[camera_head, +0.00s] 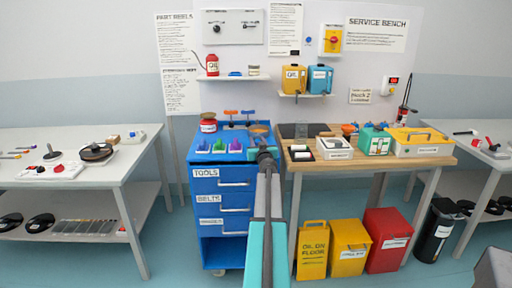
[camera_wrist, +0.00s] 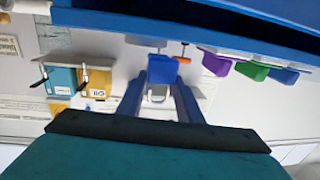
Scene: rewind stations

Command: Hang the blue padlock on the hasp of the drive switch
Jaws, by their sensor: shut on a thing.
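The blue padlock (camera_wrist: 162,70) shows in the wrist view between the fingertips of my gripper (camera_wrist: 160,88); a grey loop shows by its body. My gripper is shut on it. In the head view my gripper (camera_head: 264,150) is over the right front of the blue cart's top, and the padlock is hidden or too small to make out. A yellow switch box with a red knob (camera_head: 332,41), which looks like the drive switch, is on the back panel, up and to the right of my gripper. Its hasp is too small to make out.
The blue tool cart (camera_head: 221,187) carries purple and green pieces (camera_head: 219,146). Right of it is a wooden bench (camera_head: 375,158) with boxes. A wall shelf (camera_head: 306,95) holds yellow and blue containers below the switch. Bins stand under the bench. Air before the panel looks free.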

